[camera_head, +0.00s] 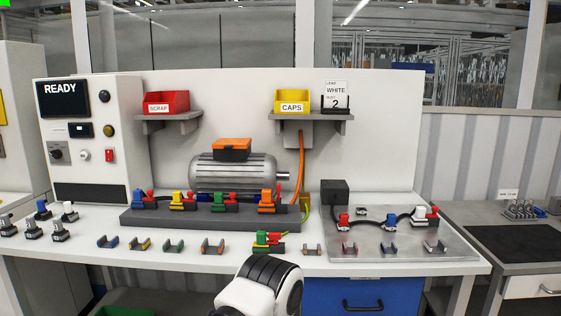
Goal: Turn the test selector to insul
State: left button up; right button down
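The test cabinet (95,115) stands at the left of the bench, with a screen (62,97) that reads READY. The test selector appears to be the black rotary knob (57,154) on a grey plate at the cabinet's lower left. Its pointer and labels are too small to read. A white arm link of mine (260,288) comes up at the bottom middle, well to the right of the cabinet. No gripper fingers show, and nothing touches the knob.
A white round control (85,155) and a red switch (109,155) sit right of the knob. Several small connectors (42,210) stand on the bench in front of the cabinet. A grey motor (232,174) and a row of coloured connectors fill the middle.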

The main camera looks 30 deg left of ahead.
aim_at(57, 153)
jog(key=u, duration=2.3)
jog(key=z, duration=0.2)
